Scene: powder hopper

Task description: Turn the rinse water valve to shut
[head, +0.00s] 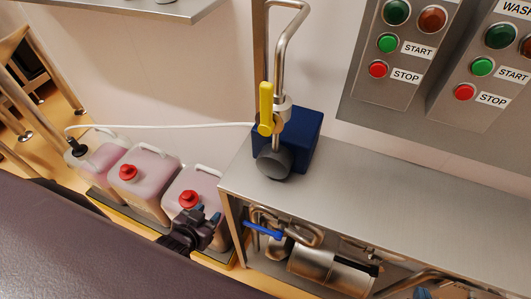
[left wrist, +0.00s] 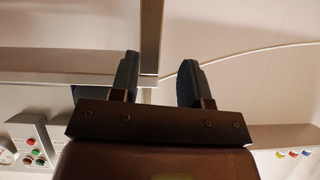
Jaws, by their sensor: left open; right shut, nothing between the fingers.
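A valve with a yellow lever (head: 266,108) sits on the upright steel pipe, its lever pointing up along the pipe. A second valve with a blue lever (head: 263,231) is on the pipework under the steel bench, its lever lying nearly level. No label shows which one is rinse water. My left gripper (head: 206,214) is in front of the nearest canister, left of the blue lever and apart from it. In the left wrist view its fingers (left wrist: 158,75) are open with nothing held.
Several pink canisters (head: 146,182) stand in a row at left, two with red caps. A blue block (head: 303,138) and grey round part stand on the steel bench (head: 400,204). Button panels (head: 402,60) hang at upper right. A white hose (head: 170,126) crosses the wall.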

